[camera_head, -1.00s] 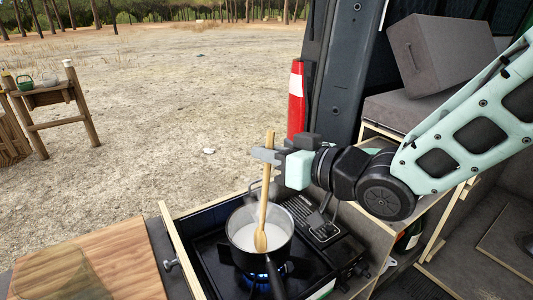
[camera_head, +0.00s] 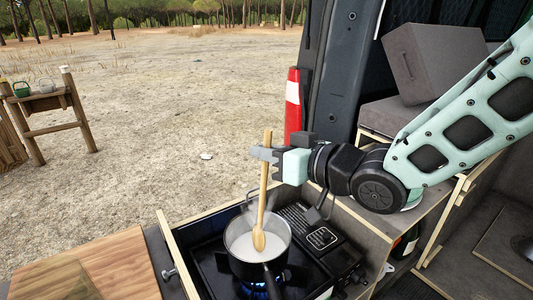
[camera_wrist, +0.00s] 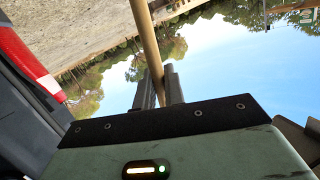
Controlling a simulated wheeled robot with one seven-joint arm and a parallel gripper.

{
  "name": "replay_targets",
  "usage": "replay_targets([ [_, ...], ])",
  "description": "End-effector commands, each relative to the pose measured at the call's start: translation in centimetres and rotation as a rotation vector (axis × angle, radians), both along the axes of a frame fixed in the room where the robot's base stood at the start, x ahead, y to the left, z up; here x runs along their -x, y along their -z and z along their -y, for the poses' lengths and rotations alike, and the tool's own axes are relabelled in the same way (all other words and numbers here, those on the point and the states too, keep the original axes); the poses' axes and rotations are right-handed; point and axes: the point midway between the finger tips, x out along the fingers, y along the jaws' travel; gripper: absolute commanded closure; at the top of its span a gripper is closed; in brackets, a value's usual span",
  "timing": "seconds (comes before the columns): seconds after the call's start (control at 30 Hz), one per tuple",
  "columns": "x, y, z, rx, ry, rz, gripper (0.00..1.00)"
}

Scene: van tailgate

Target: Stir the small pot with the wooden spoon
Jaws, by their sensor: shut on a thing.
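The small pot (camera_head: 240,264) stands on the lit stove, with whitish liquid in it and steam above. The wooden spoon (camera_head: 263,195) stands nearly upright, its bowl (camera_head: 259,240) over the liquid inside the pot. Whether the bowl's tip dips into the liquid is hard to tell. My gripper (camera_head: 262,154) is shut on the upper part of the spoon's handle, above the pot. In the wrist view, the spoon's handle (camera_wrist: 146,40) runs up from between the fingers of my gripper (camera_wrist: 160,88).
The black stove (camera_head: 213,275) sits in a wooden-sided drawer, with a blue flame under the pot. A wooden board (camera_head: 85,268) lies at the left.

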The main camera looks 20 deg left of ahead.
Motion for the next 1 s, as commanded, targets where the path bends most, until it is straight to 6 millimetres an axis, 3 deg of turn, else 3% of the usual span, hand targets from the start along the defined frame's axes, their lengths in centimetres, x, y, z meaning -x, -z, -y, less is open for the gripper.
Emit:
replay_targets([
  [0.8,-1.2,-6.5,0.2,-0.001,-0.001,0.000,1.00],
  [1.0,-1.3,-6.7,0.2,0.000,0.000,-0.001,1.00],
])
